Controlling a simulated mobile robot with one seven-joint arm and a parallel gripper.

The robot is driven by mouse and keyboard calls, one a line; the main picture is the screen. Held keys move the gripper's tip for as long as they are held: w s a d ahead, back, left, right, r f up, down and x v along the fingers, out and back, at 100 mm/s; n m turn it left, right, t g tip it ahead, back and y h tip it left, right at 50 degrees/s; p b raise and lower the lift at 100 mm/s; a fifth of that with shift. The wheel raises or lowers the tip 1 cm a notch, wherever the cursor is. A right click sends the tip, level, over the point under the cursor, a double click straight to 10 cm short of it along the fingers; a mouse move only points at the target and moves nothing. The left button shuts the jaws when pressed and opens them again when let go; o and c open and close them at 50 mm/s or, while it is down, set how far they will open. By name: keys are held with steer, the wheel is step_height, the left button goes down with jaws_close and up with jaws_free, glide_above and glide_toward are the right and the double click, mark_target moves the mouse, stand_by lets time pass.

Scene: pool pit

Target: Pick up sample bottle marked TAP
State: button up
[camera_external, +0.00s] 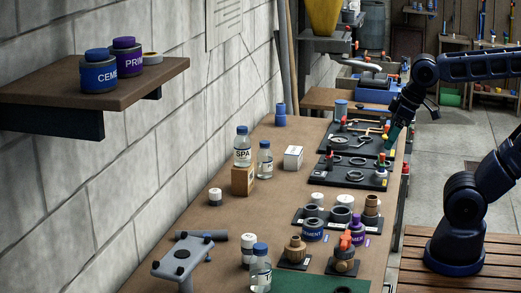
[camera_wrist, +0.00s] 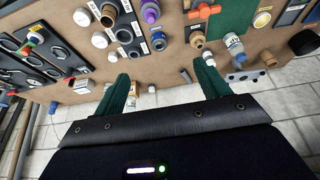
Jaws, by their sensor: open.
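Three clear bottles with blue caps stand on the bench in the external view. One marked SPA (camera_external: 243,154) is on a wooden block. A second bottle (camera_external: 265,162) stands just right of it, its label unreadable. A third bottle (camera_external: 260,272) stands at the front, with a label that seems to begin with T; TAP cannot be read in full. A blue-capped bottle (camera_wrist: 235,47) also shows beyond the right finger in the wrist view. My gripper (camera_external: 389,144) is over the bench's right side, well away from the bottles. Its green fingers (camera_wrist: 163,84) are apart, with nothing held.
Black tool trays (camera_external: 345,172) lie below and left of my gripper. Jars in a rack (camera_external: 336,219), a purple bottle (camera_external: 357,231) and a grey fixture (camera_external: 183,262) crowd the front. A wall shelf (camera_external: 150,80) overhangs at left. The bench middle has some bare room.

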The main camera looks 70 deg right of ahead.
steer(key=n+g, duration=0.5)
steer(key=n, duration=1.2)
glide_above(260, 246)
steer(key=f, duration=1.4)
steer(key=shift+s+d, duration=0.25)
steer(key=shift+s, duration=0.05)
steer(key=shift+w+a+f+n, duration=0.1)
steer(key=shift+a+f+n, duration=0.1)
steer(key=shift+n, duration=0.1)
steer(key=shift+a+f, duration=0.1)
steer(key=shift+f, duration=0.3)
steer(key=shift+w+f, duration=0.2)
steer(key=shift+f, duration=4.85)
steer(key=shift+r, duration=0.1)
steer(key=c, duration=1.4)
